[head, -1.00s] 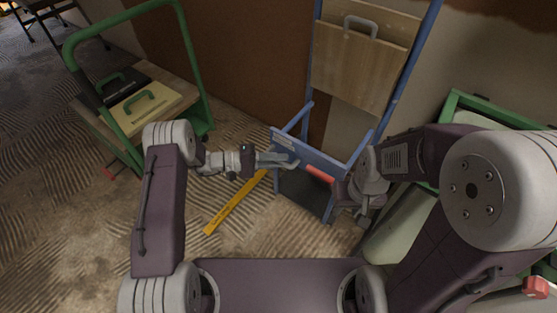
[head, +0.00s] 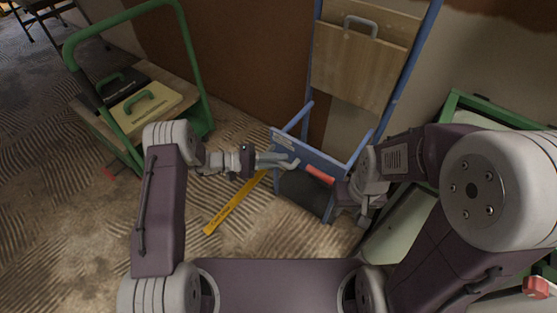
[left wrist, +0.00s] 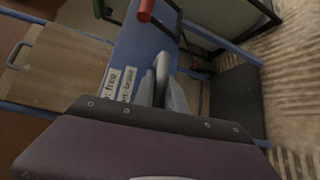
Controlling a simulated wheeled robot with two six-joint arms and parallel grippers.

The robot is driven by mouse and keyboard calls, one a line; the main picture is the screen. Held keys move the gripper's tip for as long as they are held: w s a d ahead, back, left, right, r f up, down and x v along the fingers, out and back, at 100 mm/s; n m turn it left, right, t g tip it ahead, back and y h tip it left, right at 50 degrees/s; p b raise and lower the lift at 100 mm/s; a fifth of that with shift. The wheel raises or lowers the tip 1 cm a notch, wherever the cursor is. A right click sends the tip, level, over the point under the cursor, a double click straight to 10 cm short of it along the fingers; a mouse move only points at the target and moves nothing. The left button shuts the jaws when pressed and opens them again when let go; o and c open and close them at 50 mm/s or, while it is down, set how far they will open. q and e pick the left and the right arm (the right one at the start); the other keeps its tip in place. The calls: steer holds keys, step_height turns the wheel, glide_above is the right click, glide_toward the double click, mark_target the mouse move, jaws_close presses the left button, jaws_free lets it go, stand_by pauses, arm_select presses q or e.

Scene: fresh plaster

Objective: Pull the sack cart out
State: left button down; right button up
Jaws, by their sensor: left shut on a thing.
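The blue sack cart (head: 310,152) stands upright against the wall in the middle of the head view. It carries wooden boards (head: 362,62) and has a red grip (head: 319,175) on its blue cross panel. The panel with white labels (left wrist: 120,82) also shows in the left wrist view. My left gripper (head: 291,162) is shut on the sack cart at this panel, left of the red grip; the exact hold is hard to see. My right gripper (head: 352,194) is by the panel's right end. Its fingers are not clear, and I cannot tell whether they touch.
A green-handled trolley (head: 196,62) with black and yellow cases stands at the left. A yellow strip (head: 234,204) lies on the ridged floor in front of the cart. A green-framed item (head: 450,105) is close at the right. Floor at the lower left is clear.

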arm_select(q)
steer(key=s+a+p, duration=0.8)
steer(key=s+a, duration=0.5)
steer(key=s, duration=0.5)
steer(key=shift+p, duration=0.35)
steer(key=c, duration=1.4)
jaws_free()
steer(key=shift+s+a, duration=0.1)
steer(key=shift+a, duration=0.05)
steer(key=shift+o, duration=0.2)
steer(key=s+a+r+p, duration=0.1)
steer(key=a+p, duration=0.1)
steer(key=a, duration=0.7)
steer(key=shift+s+r, duration=0.15)
